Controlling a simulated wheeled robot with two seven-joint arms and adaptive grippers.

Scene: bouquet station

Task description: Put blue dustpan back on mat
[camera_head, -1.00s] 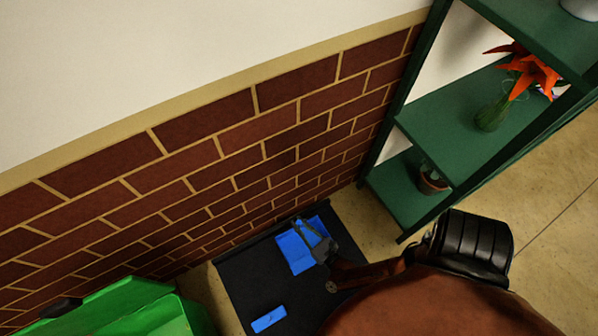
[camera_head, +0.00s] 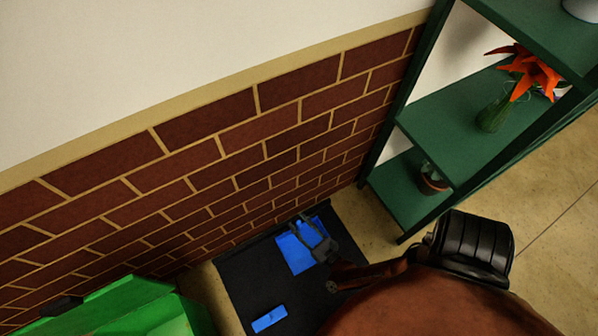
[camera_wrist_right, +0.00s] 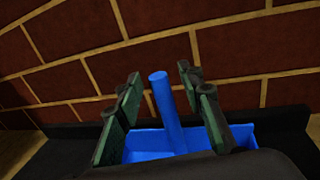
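The blue dustpan (camera_head: 294,256) sits on the black mat (camera_head: 240,285) near the brick wall. In the right wrist view the dustpan (camera_wrist_right: 240,135) shows its tray and its upright blue handle (camera_wrist_right: 166,110). My right gripper (camera_head: 309,232) is over the dustpan. In the right wrist view its two fingers (camera_wrist_right: 165,95) stand apart on either side of the handle, with gaps showing on both sides. It is open and does not grip the handle. My left gripper is not in view.
A small blue object (camera_head: 269,318) lies on the mat's near part. A green bin (camera_head: 140,308) stands at the left. A green shelf (camera_head: 450,130) with orange flowers (camera_head: 528,75) and a potted plant (camera_head: 432,178) stands at the right. The brick wall (camera_head: 210,150) is close behind the mat.

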